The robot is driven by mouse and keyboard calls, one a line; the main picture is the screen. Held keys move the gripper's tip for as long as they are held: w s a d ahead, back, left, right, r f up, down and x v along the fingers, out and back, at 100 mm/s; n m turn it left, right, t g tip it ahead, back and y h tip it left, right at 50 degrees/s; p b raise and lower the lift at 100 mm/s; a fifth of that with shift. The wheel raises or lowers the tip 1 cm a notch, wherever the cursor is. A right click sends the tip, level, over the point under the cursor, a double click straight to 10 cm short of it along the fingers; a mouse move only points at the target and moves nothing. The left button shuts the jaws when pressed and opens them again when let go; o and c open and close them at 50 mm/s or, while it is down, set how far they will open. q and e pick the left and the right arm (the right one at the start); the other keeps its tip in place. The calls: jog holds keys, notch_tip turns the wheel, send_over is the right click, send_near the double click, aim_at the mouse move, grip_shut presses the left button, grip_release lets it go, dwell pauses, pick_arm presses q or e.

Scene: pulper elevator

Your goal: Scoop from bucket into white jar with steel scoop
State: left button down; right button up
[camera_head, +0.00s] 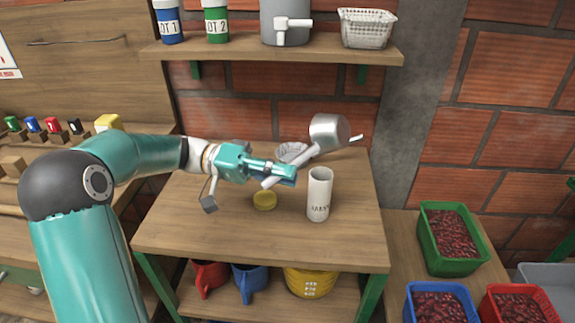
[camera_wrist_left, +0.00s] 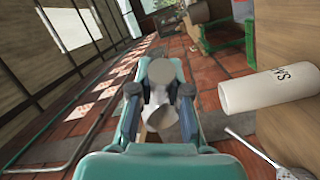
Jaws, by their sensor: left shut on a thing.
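My left gripper (camera_head: 283,174) is shut on the handle of the steel scoop (camera_head: 329,131), above the wooden table. The scoop's cup points up and to the right, beyond the fingertips; I cannot see what is in it. In the left wrist view the scoop (camera_wrist_left: 166,116) shows between the fingers (camera_wrist_left: 159,95). The white jar (camera_head: 319,197) stands upright on the table, just right of the gripper and below the scoop's cup. It also shows in the left wrist view (camera_wrist_left: 262,92). A yellow bucket (camera_head: 311,282) stands on the lower shelf. My right gripper is not in view.
A yellow lid (camera_head: 264,201) lies below the gripper. A whitish perforated bowl (camera_head: 290,151) sits behind it. A grey container with a tap (camera_head: 286,20) stands on the upper shelf (camera_head: 270,50). Crates of red cherries (camera_head: 447,238) stand at right. The table's front is clear.

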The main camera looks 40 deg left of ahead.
pick_arm(q)
jog(key=y+p, duration=0.2)
jog(key=m+g+y+p, duration=0.1)
jog(key=y, duration=0.1)
jog(key=shift+d+r+p, duration=0.25)
jog(key=shift+r+p, duration=0.05)
jog(key=shift+r, duration=0.05)
jog(key=d+y+p, duration=0.1)
jog(key=y+p, duration=0.2)
jog(key=y, duration=0.3)
jog(key=d+r+m+g+y+p, duration=0.1)
jog(key=d+y+p, duration=0.1)
jog(key=y+p, duration=0.2)
jog(key=d+r+m+g+y+p, duration=0.1)
jog(key=y+p, duration=0.3)
jog(key=y, duration=0.4)
jog(key=shift+w+d, duration=0.15)
jog(key=shift+d, duration=0.45)
jog(key=shift+f, duration=0.1)
